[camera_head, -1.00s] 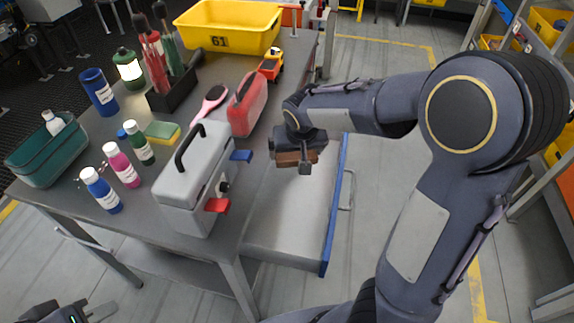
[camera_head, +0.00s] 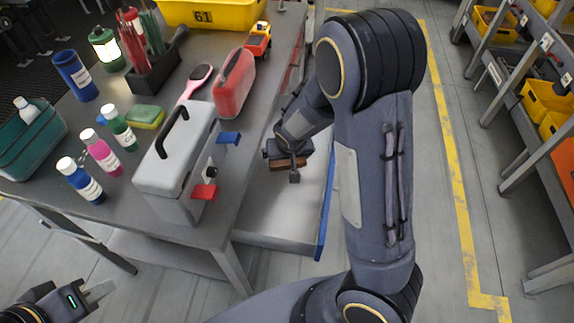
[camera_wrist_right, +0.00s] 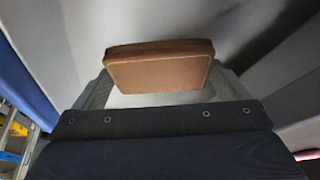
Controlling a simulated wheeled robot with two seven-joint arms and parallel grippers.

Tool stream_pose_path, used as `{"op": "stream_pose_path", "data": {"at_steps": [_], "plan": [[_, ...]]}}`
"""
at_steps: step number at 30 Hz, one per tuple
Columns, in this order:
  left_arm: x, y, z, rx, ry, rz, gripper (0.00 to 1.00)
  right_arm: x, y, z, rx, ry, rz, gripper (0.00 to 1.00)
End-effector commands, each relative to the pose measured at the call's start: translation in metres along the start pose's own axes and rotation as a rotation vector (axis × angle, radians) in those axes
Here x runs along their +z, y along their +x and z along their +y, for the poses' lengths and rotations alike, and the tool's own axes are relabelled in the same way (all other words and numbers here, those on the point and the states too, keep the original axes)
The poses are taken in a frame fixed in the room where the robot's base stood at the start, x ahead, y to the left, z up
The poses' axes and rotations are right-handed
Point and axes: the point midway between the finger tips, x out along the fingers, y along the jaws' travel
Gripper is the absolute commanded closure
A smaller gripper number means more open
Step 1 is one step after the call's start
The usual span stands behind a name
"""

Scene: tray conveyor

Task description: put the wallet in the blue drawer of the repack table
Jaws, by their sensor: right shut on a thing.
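The brown wallet (camera_head: 288,164) is between the fingers of my right gripper (camera_head: 292,170), which is shut on it. It also shows in the right wrist view (camera_wrist_right: 160,68), its broad face toward the camera. The drawer with the blue front (camera_head: 326,215) is pulled out from the repack table (camera_head: 205,232). The wallet is above the open drawer, near its far part; my arm hides some of the drawer. My left gripper (camera_head: 97,296) is at the bottom left, away from the table, its fingers apart and empty.
Shelves with yellow bins stand at right; the floor between is clear.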

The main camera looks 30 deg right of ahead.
Motion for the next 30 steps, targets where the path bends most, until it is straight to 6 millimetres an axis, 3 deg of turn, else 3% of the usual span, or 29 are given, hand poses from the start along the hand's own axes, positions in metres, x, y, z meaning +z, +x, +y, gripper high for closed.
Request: {"op": "stream_pose_path", "data": {"at_steps": [9,22,23,30], "plan": [[0.002,0.004,-0.002,0.0,0.0,0.0,0.8,0.016,0.036,0.001,0.001,-0.001,-0.002,0.29],[0.004,0.009,-0.004,0.0,0.0,0.0,0.8,0.018,0.042,0.0,-0.001,0.0,0.001,0.29],[0.004,0.007,-0.003,0.0,0.0,0.0,0.8,0.017,0.041,0.0,-0.001,0.0,0.0,0.01],[0.003,0.006,-0.003,0.0,0.0,0.0,0.8,0.017,0.039,0.0,-0.001,0.0,0.0,0.0]]}}
